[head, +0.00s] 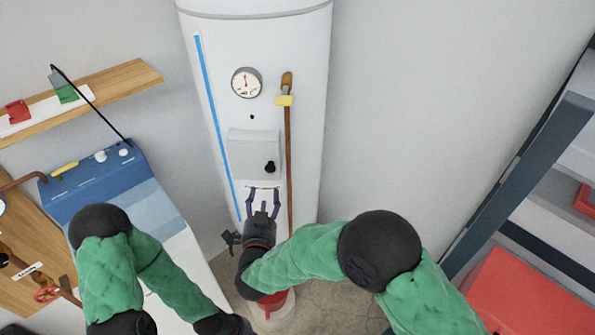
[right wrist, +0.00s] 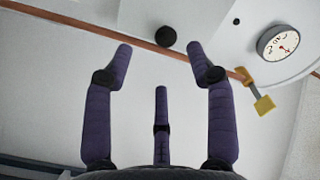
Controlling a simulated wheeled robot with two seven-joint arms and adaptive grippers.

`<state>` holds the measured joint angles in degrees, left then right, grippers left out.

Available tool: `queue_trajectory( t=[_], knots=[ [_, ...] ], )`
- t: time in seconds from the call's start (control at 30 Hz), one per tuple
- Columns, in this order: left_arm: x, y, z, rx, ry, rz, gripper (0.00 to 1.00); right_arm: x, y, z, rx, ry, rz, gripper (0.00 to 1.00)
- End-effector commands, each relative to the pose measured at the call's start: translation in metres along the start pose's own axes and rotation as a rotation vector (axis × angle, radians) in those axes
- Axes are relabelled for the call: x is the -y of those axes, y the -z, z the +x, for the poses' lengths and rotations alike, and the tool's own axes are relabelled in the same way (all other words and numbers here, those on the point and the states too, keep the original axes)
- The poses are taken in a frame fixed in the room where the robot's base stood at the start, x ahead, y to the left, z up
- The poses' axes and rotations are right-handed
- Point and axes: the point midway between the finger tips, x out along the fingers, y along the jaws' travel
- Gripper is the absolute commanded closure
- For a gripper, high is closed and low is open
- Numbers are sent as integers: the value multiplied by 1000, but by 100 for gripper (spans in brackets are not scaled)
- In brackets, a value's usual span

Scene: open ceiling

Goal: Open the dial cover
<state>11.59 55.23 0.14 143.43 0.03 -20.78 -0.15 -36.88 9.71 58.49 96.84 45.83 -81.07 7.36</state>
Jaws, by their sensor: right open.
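The dial cover (head: 240,150) is a pale box-like panel on the front of the white tank, and it looks closed. A round black knob (head: 270,167) sits at its lower right; the knob also shows in the right wrist view (right wrist: 165,37), beyond the fingertips. My right gripper (head: 263,198) is just below the cover, its fingers pointing up towards it. In the right wrist view its purple fingers (right wrist: 164,52) are spread with nothing between them. I cannot tell whether any fingertip touches the tank.
A round gauge (head: 246,83) is above the cover. A copper pipe (head: 288,150) with a yellow tag (head: 284,100) runs down the right of it. A blue-topped appliance (head: 100,185) stands left; a dark shelf rack (head: 520,185) stands right. Bare wall lies between tank and rack.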

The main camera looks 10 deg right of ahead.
Motion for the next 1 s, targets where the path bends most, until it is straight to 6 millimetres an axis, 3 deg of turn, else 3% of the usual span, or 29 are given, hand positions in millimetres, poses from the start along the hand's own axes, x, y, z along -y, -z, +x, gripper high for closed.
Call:
queue_trajectory(
  t=[0.17,0.7,1.0],
  knots=[
    [1,0,2,0,0,-1,100,6,6,3,-30,4,16,44],
    [5,1,15,0,0,-1,100,5,7,87,-28,4,14,44],
    [6,1,16,0,0,0,100,6,8,104,-26,5,13,44]
  ],
)
